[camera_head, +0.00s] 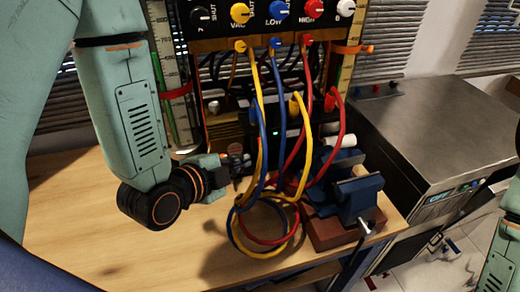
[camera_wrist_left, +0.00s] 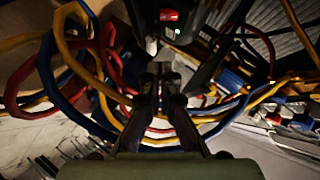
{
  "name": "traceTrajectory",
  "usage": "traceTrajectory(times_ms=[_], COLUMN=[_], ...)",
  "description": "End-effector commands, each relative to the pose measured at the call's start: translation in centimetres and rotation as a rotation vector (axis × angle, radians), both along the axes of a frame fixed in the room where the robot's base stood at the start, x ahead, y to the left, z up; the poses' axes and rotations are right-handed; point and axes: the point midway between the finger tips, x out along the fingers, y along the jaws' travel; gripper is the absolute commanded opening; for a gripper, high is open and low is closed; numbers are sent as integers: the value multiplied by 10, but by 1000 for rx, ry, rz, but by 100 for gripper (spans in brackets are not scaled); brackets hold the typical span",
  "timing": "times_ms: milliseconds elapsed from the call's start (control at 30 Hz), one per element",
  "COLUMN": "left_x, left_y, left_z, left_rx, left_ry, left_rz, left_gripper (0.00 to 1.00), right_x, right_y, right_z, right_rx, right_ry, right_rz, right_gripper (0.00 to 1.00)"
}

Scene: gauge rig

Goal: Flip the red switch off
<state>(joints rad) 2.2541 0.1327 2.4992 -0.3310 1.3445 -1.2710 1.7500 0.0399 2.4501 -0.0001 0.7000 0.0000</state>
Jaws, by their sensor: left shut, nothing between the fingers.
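The red switch (camera_wrist_left: 169,15) shows as a small red patch on a dark housing at the top of the left wrist view. A small green light (camera_wrist_left: 178,31) glows just below it. In the head view I cannot make out the switch behind the hoses. My left gripper (camera_head: 240,164) is shut and empty, beside the yellow and blue hoses in front of the rig. Its closed fingers (camera_wrist_left: 161,72) point toward the housing in the left wrist view, a little below the switch and apart from it in the picture. My right gripper is not in view.
Yellow, blue and red hoses (camera_head: 258,120) hang from the gauge manifold (camera_head: 270,15) and coil on the wooden table (camera_head: 90,235). A blue vise (camera_head: 350,190) stands right of the coil. A steel cabinet (camera_head: 430,100) is at the right. The table's left part is clear.

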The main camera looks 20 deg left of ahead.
Motion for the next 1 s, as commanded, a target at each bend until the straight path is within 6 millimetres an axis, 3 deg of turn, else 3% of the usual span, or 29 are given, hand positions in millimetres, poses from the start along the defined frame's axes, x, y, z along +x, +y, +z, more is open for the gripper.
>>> traceTrajectory(times_ms=[567,600,1000], left_x=[89,94,114], left_y=[-28,-23,-8], left_z=[-40,-44,-63], left_rx=[1,-4,1], left_ry=[-2,-2,-1], left_rz=[-4,2,-2], left_gripper=[0,0,0], right_x=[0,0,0], right_y=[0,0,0], right_z=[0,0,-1], right_rx=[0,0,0], right_ry=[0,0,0], right_rz=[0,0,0], right_gripper=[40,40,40])
